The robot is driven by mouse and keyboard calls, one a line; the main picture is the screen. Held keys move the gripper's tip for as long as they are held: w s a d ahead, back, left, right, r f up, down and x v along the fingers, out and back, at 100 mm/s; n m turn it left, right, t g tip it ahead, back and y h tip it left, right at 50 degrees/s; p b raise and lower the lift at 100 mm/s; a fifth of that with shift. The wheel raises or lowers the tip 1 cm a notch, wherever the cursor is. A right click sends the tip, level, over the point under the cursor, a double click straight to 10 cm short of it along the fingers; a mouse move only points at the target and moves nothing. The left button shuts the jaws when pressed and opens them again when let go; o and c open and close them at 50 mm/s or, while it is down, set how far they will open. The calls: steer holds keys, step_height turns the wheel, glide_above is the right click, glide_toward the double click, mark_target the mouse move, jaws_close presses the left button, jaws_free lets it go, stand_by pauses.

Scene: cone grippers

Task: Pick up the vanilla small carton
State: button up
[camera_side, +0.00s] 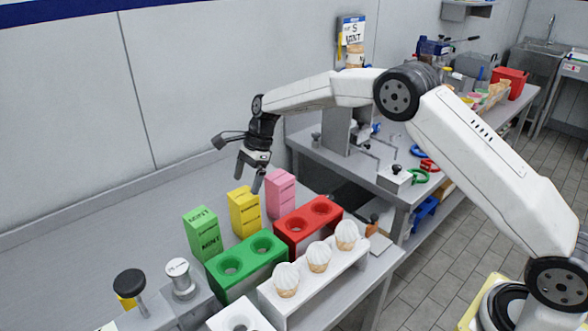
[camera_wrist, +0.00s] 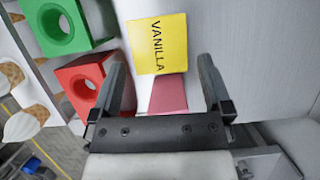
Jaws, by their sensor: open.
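The vanilla small carton is the yellow carton (camera_side: 244,211) in the side view, standing between a green mint carton (camera_side: 203,234) and a pink carton (camera_side: 281,194). In the wrist view the yellow carton (camera_wrist: 157,44) shows its VANILLA lettering, ahead of the fingers. My gripper (camera_side: 248,183) is open and empty, above the row of cartons near the yellow and pink ones. In the wrist view my gripper (camera_wrist: 165,75) has its fingers apart, with the pink carton (camera_wrist: 168,96) partly showing between them and the yellow carton beyond.
A green holder (camera_side: 246,262) and a red holder (camera_side: 308,225), each with holes, stand in front of the cartons. A white rack (camera_side: 318,285) holds several cones. A black-topped tool (camera_side: 130,284) and a metal cylinder (camera_side: 180,279) stand at left. The counter behind the cartons is clear.

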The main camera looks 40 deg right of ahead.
mark_target(244, 194)
steer(key=shift+x, duration=2.6)
steer(key=shift+s, duration=0.1)
jaws_close()
